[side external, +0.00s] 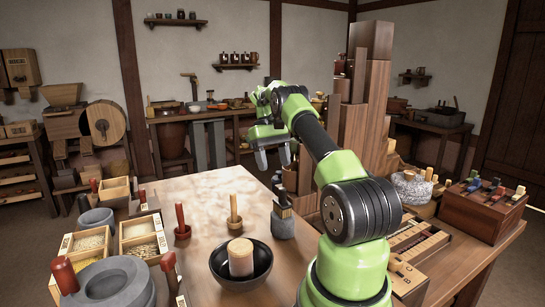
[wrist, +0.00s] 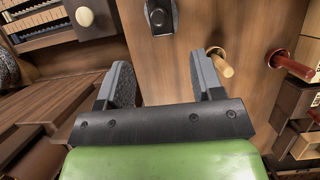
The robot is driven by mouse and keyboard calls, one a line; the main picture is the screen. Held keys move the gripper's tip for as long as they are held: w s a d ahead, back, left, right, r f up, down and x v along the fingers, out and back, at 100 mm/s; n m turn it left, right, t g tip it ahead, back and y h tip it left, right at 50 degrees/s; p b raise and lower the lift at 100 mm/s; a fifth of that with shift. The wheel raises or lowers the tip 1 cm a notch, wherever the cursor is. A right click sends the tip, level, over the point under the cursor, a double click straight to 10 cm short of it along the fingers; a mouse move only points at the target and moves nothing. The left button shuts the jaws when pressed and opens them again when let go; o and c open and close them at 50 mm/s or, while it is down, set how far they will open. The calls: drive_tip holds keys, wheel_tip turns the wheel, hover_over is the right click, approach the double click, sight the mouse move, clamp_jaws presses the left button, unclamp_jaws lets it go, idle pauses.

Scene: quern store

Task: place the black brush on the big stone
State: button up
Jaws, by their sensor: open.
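My gripper (side external: 272,161) is open and empty, raised above the far side of the pale-topped table. Its two fingers also show spread apart in the wrist view (wrist: 158,65). A dark upright item, perhaps the black brush (side external: 282,199), stands at a small grey block (side external: 284,226) right of the wooden pestle; whether it is in or on the block I cannot tell. The grey block seems to be at the top edge of the wrist view (wrist: 161,18). A large round grey stone (side external: 126,268), likely the big stone, lies at the lower left.
A dark bowl (side external: 262,277) with a wooden cylinder, a wooden pestle (side external: 234,208) and a red pestle (side external: 181,217) stand on the table (side external: 205,190). Grain boxes (side external: 142,229) are at left. Tall wooden blocks (side external: 376,110) rise behind my arm. The table's far middle is clear.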

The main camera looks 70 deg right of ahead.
drive_tip(key=w+a+r+n+t+h, duration=0.2)
drive_tip(key=w+a+r, duration=0.1)
drive_tip(key=a+r, duration=0.45)
drive_tip(key=w+a+r+n+t+h, duration=0.1)
drive_tip(key=w+a+r+n, duration=0.15)
drive_tip(key=a+r, duration=0.55)
drive_tip(key=s+a+f+t+y, duration=0.1)
drive_tip(key=s+a+t, duration=0.2)
drive_tip(key=a, duration=0.6)
drive_tip(key=s+a+f+t, duration=0.1)
drive_tip(key=s+a+t, duration=0.3)
drive_tip(key=s+a, duration=0.4)
drive_tip(key=a, duration=0.2)
drive_tip(key=shift+s+a+t+y, duration=0.15)
drive_tip(key=shift+a+t+y, duration=0.15)
drive_tip(key=shift+y, duration=0.1)
